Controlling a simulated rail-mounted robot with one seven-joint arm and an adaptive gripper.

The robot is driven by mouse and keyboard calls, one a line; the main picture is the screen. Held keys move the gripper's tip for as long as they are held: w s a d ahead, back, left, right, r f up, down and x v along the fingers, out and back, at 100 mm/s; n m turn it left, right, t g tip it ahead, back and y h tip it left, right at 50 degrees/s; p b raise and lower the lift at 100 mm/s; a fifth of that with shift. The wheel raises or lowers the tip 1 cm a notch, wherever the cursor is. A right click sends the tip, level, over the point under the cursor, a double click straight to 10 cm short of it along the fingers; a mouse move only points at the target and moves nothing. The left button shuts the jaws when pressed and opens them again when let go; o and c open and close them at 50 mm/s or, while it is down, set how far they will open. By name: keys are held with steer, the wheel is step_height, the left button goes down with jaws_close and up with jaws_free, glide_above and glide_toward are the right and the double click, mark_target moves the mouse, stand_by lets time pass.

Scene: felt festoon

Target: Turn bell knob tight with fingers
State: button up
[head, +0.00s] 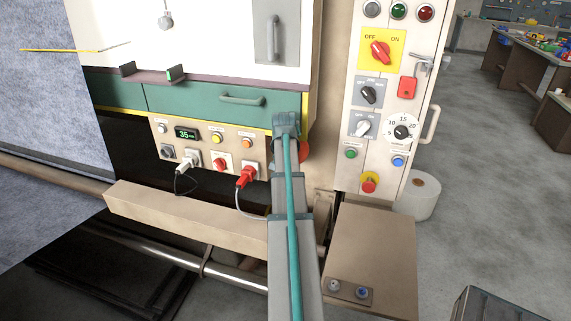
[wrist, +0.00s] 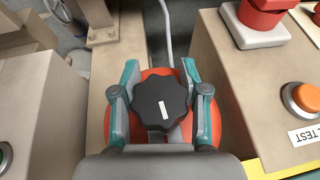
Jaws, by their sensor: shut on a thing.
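The bell knob (wrist: 161,101) is a black lobed knob with a white mark, seen in the middle of the wrist view. It sits in front of a round red bell (wrist: 152,76). My gripper (wrist: 160,84) is shut on the bell knob, with one grey and teal finger on each side of it. In the head view the red bell (head: 305,151) shows only as an edge beside my arm. There the knob and my fingers are hidden behind the arm.
An orange button (wrist: 304,98) and a red plug (wrist: 266,8) on a beige panel lie right of my gripper in the wrist view. The head view shows a control cabinet (head: 384,150) to the right and a green drawer (head: 205,103) to the left.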

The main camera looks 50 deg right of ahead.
steer(key=shift+w+t, duration=0.15)
steer(key=shift+t, duration=0.55)
steer(key=o, duration=1.1)
steer(key=shift+c, duration=0.2)
steer(key=shift+a+r, duration=0.1)
steer(key=v, duration=1.2)
steer(key=shift+d, duration=0.25)
